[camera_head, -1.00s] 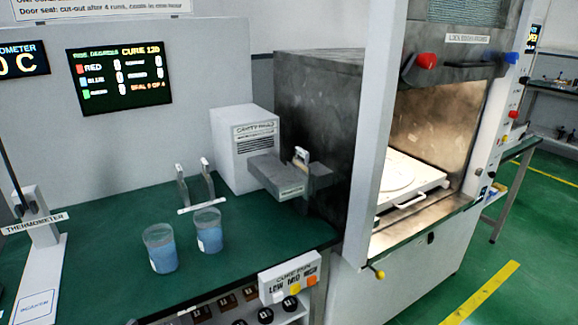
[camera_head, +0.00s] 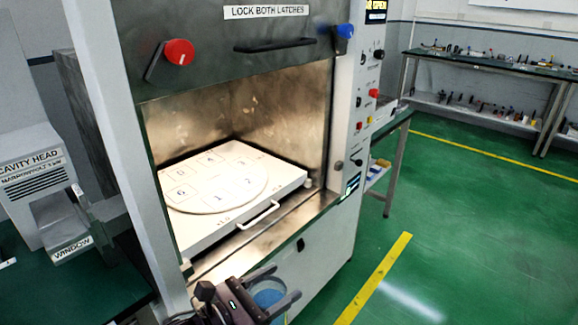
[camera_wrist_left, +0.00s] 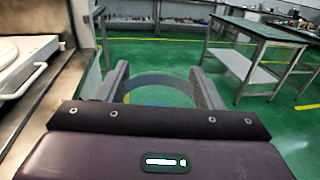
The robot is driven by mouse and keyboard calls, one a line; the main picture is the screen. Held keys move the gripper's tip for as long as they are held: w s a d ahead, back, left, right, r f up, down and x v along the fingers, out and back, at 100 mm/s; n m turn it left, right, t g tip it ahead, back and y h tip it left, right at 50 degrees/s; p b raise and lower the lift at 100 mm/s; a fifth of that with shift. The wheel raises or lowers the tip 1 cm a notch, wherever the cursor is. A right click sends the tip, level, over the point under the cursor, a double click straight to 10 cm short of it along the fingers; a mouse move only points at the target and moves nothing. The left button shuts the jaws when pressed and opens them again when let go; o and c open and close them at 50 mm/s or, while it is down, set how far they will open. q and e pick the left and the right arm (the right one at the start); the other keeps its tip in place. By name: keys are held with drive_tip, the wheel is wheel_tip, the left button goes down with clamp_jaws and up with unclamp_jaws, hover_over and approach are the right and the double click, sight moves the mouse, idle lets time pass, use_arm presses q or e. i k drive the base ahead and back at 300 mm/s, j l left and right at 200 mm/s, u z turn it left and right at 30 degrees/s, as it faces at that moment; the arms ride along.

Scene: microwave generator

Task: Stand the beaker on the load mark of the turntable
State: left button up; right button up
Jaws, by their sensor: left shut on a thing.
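My left gripper (camera_head: 285,282) is at the bottom of the head view, in front of the open chamber. It is shut on a clear beaker with blue contents (camera_head: 267,298), held clear of any surface. In the left wrist view the beaker's rim (camera_wrist_left: 160,79) spans between the two fingers. The round turntable (camera_head: 250,200) lies on a white tray inside the chamber, behind and above the gripper in the picture. Its top has numbered squares; I cannot tell which is the load mark. No object stands on it. My right gripper is not in view.
The tray's white handle (camera_head: 259,214) sticks out at the front, above a metal sill (camera_head: 240,252). The raised door (camera_head: 225,55) has red and blue latches. The green bench (camera_head: 100,290) stands at left. Green floor (camera_head: 450,230) is open at right.

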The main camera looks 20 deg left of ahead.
sight(214, 177)
drive_tip(key=i+l, duration=0.1)
drive_tip(key=i, duration=0.3)
drive_tip(key=i+l, duration=0.1)
drive_tip(key=i, duration=0.35)
drive_tip(key=i+l+u, duration=0.1)
drive_tip(key=u, duration=0.3)
drive_tip(key=i+l+u, duration=0.15)
drive_tip(key=i+u, duration=0.25)
drive_tip(key=l+u, duration=0.2)
drive_tip(key=u, duration=0.25)
drive_tip(key=i+l+u, duration=0.15)
drive_tip(key=u, duration=0.25)
drive_tip(key=l, duration=0.1)
